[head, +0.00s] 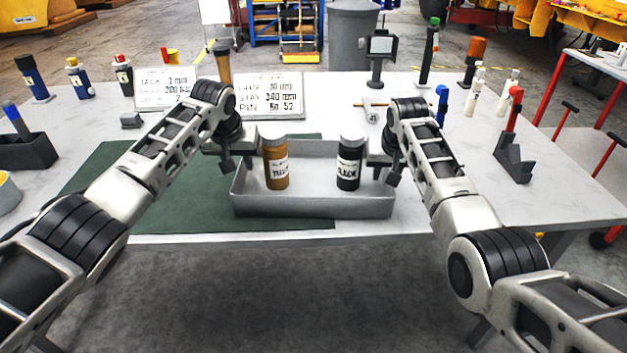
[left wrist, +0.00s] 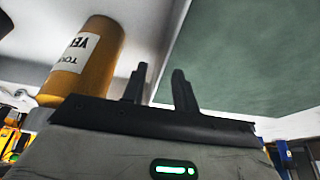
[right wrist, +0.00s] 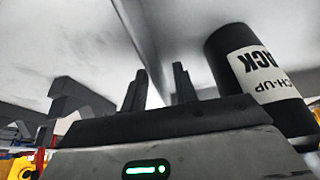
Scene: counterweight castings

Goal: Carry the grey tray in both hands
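The grey tray (head: 312,206) is a shallow open box at the near middle of the table. My right gripper (head: 384,176) is at the right wall, likewise with one finger on each side (right wrist: 159,85). Both look shut on the walls. The tray looks level; whether it touches the table is unclear.
A green mat (head: 190,205) lies under and left of the tray. Two lettered boards (head: 268,97) stand behind. A dark stand (head: 377,60), a red-handled tool in a grey holder (head: 513,150) and several bottles line the back and right. The table's front edge is close by.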

